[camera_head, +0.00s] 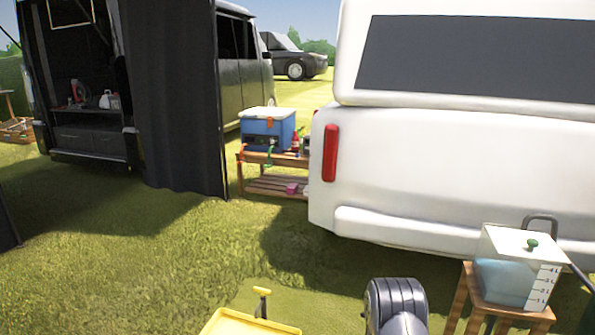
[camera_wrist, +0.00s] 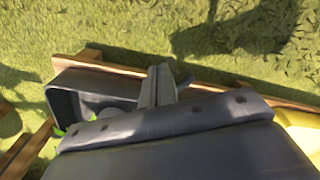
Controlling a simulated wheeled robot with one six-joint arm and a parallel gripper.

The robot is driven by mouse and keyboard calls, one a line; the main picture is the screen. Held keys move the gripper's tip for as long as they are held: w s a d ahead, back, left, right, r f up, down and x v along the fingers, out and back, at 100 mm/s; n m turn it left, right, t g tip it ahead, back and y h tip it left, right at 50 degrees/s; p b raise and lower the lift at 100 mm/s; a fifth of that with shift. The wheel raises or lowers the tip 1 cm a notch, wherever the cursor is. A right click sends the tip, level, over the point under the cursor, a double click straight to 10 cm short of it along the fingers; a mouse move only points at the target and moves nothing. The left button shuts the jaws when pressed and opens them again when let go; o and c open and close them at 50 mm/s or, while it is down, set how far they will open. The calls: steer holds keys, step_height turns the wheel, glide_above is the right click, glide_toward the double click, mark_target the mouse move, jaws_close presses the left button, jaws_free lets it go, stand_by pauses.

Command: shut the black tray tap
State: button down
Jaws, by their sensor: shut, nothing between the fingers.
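The black tray (camera_wrist: 58,88) shows at the left of the wrist view on a wooden stand (camera_wrist: 110,66). Its dark rim and part of its inside are visible, with bits of green near its lower edge. My gripper (camera_wrist: 161,72) is shut and empty, with its fingers right of the tray and over the stand's wooden edge. A small dark piece shows just right of the fingertips; I cannot tell whether it is the tap or whether the fingers touch it. The gripper body hides much of the lower area. The black tray cannot be made out in the head view.
A yellow tray (camera_head: 235,325) with an upright handle lies at the bottom of the head view. A clear water container (camera_head: 510,280) stands on a wooden stool at right. A white camper (camera_head: 430,170) is behind. A blue cooler (camera_head: 265,130) sits on a bench. Grass lies open at left.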

steer(key=shift+a, duration=0.2)
steer(key=shift+s+a+b, duration=0.2)
steer(key=shift+a+b, duration=0.55)
steer(key=shift+b, duration=0.15)
steer(key=shift+a, duration=0.2)
steer(key=shift+s, duration=0.15)
step_height(320, 180, up, 6)
steer(key=p, duration=0.3)
steer(key=shift+s+p, duration=0.2)
steer(key=shift+p, duration=0.15)
steer(key=shift+a, duration=0.1)
